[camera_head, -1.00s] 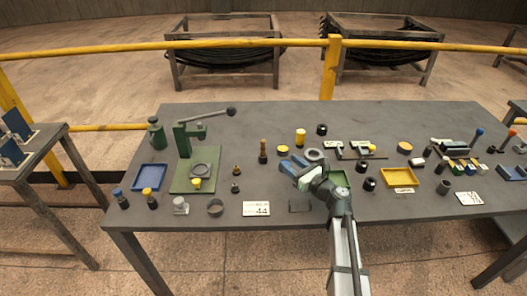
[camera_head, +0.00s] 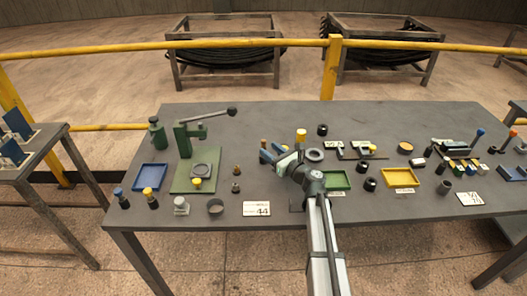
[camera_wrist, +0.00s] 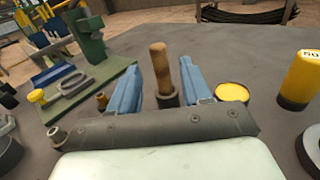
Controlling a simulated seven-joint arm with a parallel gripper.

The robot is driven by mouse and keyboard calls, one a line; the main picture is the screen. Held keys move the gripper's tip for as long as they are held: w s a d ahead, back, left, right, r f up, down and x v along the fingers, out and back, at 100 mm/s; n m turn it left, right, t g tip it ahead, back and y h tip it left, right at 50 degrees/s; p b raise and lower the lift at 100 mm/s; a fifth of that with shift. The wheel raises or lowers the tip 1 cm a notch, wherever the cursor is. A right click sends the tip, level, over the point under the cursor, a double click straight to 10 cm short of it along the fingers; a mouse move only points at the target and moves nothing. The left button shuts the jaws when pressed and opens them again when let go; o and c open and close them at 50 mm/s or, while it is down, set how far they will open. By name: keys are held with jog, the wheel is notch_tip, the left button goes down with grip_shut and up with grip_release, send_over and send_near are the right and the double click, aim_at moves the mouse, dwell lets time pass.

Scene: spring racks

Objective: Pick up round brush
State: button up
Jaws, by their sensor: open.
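The round brush (camera_wrist: 158,62) appears to be the upright piece with a wooden handle and dark round base. It stands on the table between the two blue fingers of my gripper (camera_wrist: 157,75) in the wrist view. The fingers are open, with a visible gap on each side of the handle.
A yellow-topped round piece (camera_wrist: 231,92) stands close to the right finger. A taller yellow cylinder (camera_wrist: 302,78) is farther right. The green press (camera_head: 188,140) stands left, and a dark ring (camera_head: 314,155) lies right. Bare table (camera_head: 265,118) lies behind.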

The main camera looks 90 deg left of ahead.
aim_at(265, 147)
jog(key=x, duration=0.4)
jog(key=shift+s+a, duration=0.15)
jog(key=shift+a, duration=0.05)
grip_shut()
